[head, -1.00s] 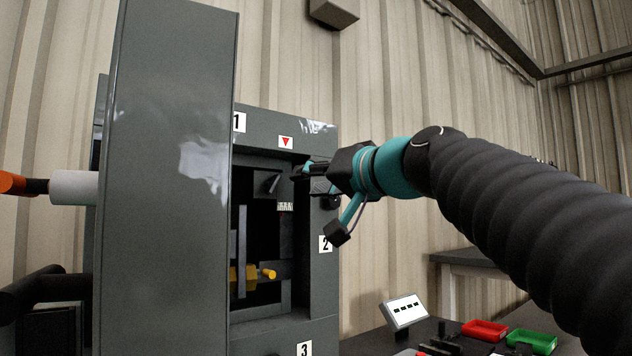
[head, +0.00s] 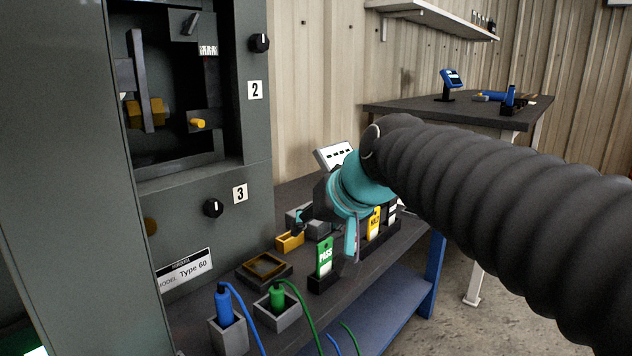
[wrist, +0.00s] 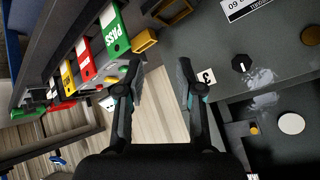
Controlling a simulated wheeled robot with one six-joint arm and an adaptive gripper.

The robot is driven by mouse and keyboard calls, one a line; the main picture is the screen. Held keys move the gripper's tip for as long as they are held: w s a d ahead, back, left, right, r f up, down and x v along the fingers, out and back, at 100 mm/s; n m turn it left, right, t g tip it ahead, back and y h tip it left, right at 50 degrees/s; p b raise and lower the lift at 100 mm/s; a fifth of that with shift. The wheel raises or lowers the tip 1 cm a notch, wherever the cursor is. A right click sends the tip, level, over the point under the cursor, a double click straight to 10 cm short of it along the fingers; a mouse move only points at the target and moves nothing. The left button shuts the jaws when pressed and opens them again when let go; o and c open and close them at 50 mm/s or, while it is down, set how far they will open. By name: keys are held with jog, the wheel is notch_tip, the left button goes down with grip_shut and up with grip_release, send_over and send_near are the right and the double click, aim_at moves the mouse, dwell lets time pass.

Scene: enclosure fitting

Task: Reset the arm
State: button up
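My arm reaches in from the right of the head view, and my gripper (head: 302,222) hangs over the dark bench, beside the grey cabinet's lower front. In the wrist view my gripper (wrist: 160,72) has its two fingers well apart, with nothing between them. The cabinet (head: 200,235) stands at the left with its compartment open. A yellow-tipped part (head: 198,123) and a grey upright bar (head: 140,80) show inside. My wrist hides part of the bench's back in the head view.
The bench (head: 335,285) carries a green PASS tag (head: 324,258), a yellow tag (head: 374,224), a small yellow bin (head: 290,241), a dark tray (head: 265,268), and blue (head: 223,305) and green (head: 277,297) cabled plugs in holders. A second table (head: 440,110) stands behind.

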jog(key=s+d+f+m+g+h+p, duration=0.1)
jog(key=s+d+f+h+p, duration=0.1)
jog(key=s+d+f, duration=0.3)
jog(key=s+d+f+h+p, duration=0.3)
jog(key=s+d+f+p, duration=0.1)
jog(key=s+d, duration=0.7)
jog(key=shift+s+f+m+g+p, duration=0.4)
jog(key=shift+s+f, duration=0.45)
jog(key=shift+s, duration=0.15)
